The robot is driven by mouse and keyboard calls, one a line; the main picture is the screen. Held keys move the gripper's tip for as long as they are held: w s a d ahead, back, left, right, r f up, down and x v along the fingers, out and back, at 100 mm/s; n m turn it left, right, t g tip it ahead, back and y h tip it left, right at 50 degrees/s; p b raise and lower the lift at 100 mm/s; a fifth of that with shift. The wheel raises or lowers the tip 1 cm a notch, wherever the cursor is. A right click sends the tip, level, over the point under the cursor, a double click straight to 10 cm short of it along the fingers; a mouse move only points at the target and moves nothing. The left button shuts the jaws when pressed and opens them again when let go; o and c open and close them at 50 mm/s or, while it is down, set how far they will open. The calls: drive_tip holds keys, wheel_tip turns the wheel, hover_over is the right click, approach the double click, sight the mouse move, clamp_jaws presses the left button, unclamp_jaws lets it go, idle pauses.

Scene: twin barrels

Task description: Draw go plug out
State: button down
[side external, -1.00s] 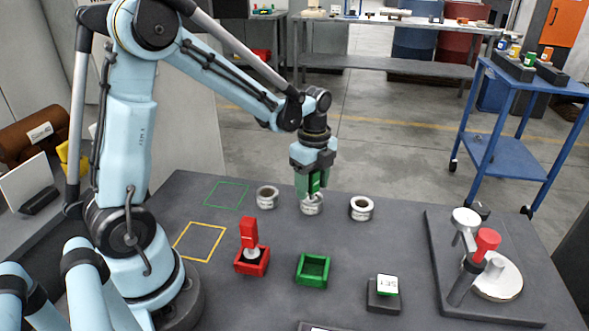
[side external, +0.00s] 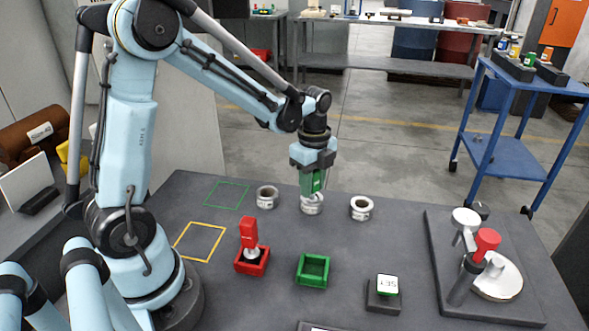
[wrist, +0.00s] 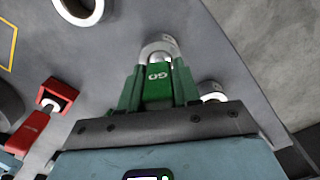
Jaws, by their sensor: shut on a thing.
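The green go plug (wrist: 157,88), lettered GO, stands upright at the middle metal ring (side external: 312,206). In the wrist view its lower end meets that ring (wrist: 160,48), and how deep it sits is hidden. My gripper (side external: 313,189) points straight down over the ring, with its green fingers shut on the plug from both sides. It also shows in the wrist view (wrist: 158,78).
Similar rings stand left (side external: 266,197) and right (side external: 361,208). Nearer are a red plug (side external: 249,233) in a red holder (side external: 252,266), an empty green holder (side external: 313,284) and a SET block (side external: 387,285). A lever fixture (side external: 487,262) stands at the right.

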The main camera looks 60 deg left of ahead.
drive_tip(key=shift+r, duration=0.6)
idle(0.3)
drive_tip(key=shift+r, duration=5.45)
drive_tip(key=s+d+r+n, duration=0.1)
drive_tip(key=s+d+n, duration=0.3)
drive_tip(key=n, duration=1.2)
drive_tip(key=d, duration=0.3)
drive_tip(key=shift+s+d+r, duration=0.2)
drive_tip(key=shift+r, duration=0.05)
